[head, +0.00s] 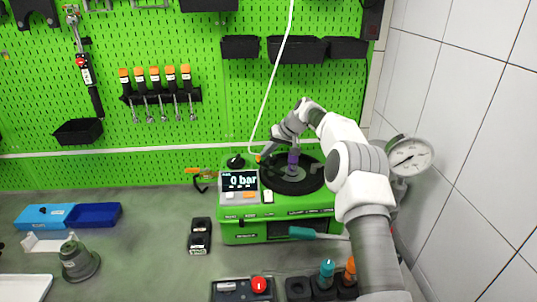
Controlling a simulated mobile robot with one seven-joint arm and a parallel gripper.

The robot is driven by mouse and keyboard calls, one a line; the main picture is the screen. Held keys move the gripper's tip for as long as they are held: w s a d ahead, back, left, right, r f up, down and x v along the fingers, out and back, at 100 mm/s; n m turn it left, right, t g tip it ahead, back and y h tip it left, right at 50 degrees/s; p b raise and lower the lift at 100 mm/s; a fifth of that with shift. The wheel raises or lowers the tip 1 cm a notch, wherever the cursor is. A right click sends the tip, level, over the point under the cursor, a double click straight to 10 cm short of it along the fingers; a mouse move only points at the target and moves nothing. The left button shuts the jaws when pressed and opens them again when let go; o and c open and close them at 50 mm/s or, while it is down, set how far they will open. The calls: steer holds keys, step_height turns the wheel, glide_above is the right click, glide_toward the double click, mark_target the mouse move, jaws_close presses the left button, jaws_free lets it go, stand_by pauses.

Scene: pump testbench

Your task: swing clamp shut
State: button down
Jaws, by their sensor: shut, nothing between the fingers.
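The green pump testbench (285,228) stands on the worktop against the pegboard, with a display reading "0 bar" on its front left. A round black plate (307,180) on its top has a grey centre and a purple part (293,160) upright over it. My gripper (263,156) is shut and empty, low over the back left edge of the plate, beside a small orange tip. My arm reaches in from the lower right and hides the right side of the bench. I cannot make out clearly which part is the clamp or how it stands.
A pressure gauge (408,154) stands right of the bench near the tiled wall. A teal-handled tool (318,233) lies at the bench front. A black device (199,236), a blue box (68,216) and a grey-green fitting (79,262) are on the worktop to the left.

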steer(key=shift+s+a+b, duration=0.2)
steer(key=shift+s+a, duration=0.1)
steer(key=shift+a, duration=0.2)
steer(key=shift+s+a+b, duration=0.15)
steer(key=shift+s+a, duration=0.15)
steer(key=shift+a, duration=0.2)
steer(key=shift+s+a+n+g, duration=0.1)
steer(key=shift+n+g, duration=0.2)
steer(key=shift+n, duration=0.1)
stand_by(0.8)
steer(key=b+v, duration=0.2)
steer(key=v, duration=1.5)
steer(key=shift+d, duration=0.3)
steer(key=shift+s, duration=0.15)
